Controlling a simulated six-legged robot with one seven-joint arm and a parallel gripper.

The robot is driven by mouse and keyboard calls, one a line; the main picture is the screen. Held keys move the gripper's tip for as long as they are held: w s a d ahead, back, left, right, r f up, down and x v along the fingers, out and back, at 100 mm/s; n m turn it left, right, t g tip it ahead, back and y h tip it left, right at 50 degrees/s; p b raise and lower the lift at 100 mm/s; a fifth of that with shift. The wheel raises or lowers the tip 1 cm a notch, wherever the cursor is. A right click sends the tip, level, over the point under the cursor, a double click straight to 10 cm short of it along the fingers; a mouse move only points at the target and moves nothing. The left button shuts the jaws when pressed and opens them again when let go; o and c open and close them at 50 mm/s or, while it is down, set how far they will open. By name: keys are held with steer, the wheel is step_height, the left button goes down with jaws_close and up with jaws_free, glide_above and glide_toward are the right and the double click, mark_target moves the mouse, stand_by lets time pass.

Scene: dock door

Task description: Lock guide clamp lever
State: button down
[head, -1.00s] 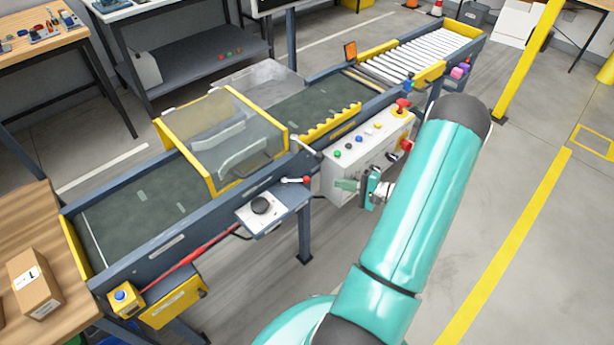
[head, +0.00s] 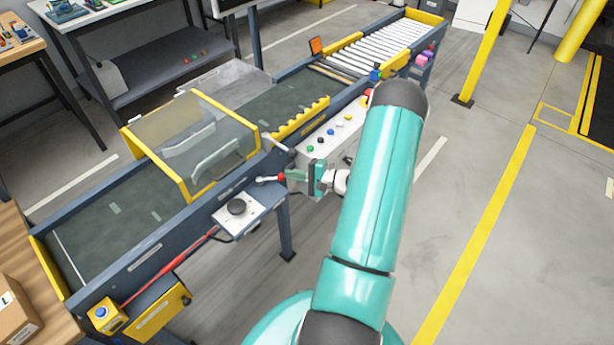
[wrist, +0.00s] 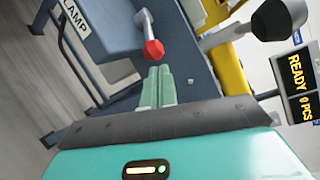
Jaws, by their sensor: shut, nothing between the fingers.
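The clamp lever is a short metal arm with a red knob (head: 281,177), on the conveyor's front rail. In the wrist view its red knob (wrist: 154,49) is just beyond my fingertips, near a plate reading "CLAMP" (wrist: 76,17). My gripper (head: 293,176) is shut and empty, with its green fingers (wrist: 158,72) pointing at the knob. A small gap seems to separate fingertips and knob; I cannot be sure they are apart. The lever's pivot is only partly visible.
A second lever with a black knob (head: 291,151) stands close above the red one; it is large in the wrist view (wrist: 272,20). A dial box (head: 238,208) is to the left, a button panel (head: 330,140) behind my gripper. A display (wrist: 295,84) reads "READY".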

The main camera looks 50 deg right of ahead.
steer(key=shift+w+a+f, duration=0.1)
steer(key=shift+w+a, duration=0.2)
steer(key=shift+w, duration=0.3)
steer(key=shift+s+a, duration=0.75)
steer(key=shift+s, duration=0.35)
